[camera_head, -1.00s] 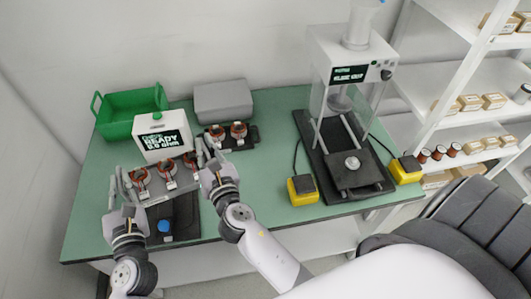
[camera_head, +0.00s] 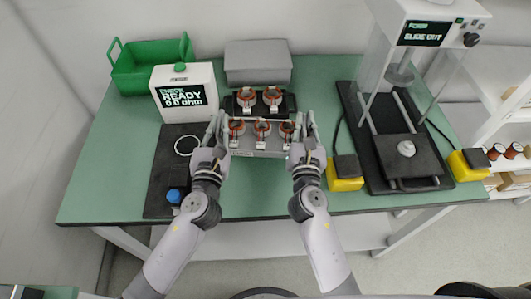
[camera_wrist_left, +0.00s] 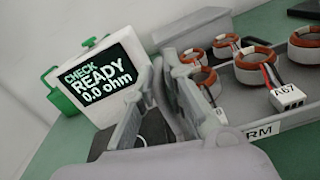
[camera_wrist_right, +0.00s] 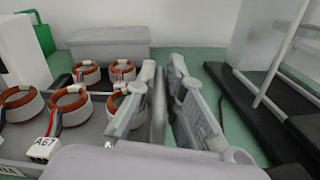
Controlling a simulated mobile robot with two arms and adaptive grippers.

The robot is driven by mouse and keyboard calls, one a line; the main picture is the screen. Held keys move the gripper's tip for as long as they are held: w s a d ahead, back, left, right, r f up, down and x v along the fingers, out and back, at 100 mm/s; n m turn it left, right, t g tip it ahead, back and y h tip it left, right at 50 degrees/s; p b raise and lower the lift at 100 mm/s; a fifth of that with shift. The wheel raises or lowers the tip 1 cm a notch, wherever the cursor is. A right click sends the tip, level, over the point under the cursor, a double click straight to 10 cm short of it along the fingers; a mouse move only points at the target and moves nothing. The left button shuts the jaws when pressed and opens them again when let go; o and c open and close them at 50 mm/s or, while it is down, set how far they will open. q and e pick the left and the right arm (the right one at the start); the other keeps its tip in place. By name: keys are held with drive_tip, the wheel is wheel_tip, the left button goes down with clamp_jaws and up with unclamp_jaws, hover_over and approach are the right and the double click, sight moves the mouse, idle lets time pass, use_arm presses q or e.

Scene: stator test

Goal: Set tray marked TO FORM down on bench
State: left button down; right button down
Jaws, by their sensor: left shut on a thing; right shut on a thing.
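The grey tray (camera_head: 262,154) with three copper-wound stators is between my two grippers in the head view, over the middle of the bench (camera_head: 270,198). Its front label is partly hidden; the letters RM show in the left wrist view (camera_wrist_left: 262,131). My left gripper (camera_head: 215,130) is shut on the tray's left end. My right gripper (camera_head: 308,130) is shut on its right end. The tray looks about level. I cannot tell whether its underside touches the bench. A stator tagged A67 (camera_wrist_left: 284,94) sits on the tray.
A black tray (camera_head: 290,103) with two stators lies close behind. The tester (camera_head: 184,92) reads READY 0.0 ohm; its black plate (camera_head: 165,165) is at left. A grey box (camera_head: 258,62) and green bin (camera_head: 150,65) stand behind. A yellow button box (camera_head: 345,173) and press (camera_head: 410,150) are right.

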use_arm(q)
drive_tip(key=shift+w+a+f, duration=0.15)
drive_tip(key=shift+f, duration=0.2)
use_arm(e)
drive_tip(key=shift+w+d, duration=0.1)
drive_tip(key=shift+d, duration=0.35)
use_arm(q)
drive_tip(key=shift+r, duration=0.1)
drive_tip(key=shift+f, duration=0.2)
use_arm(e)
drive_tip(key=shift+f, duration=0.15)
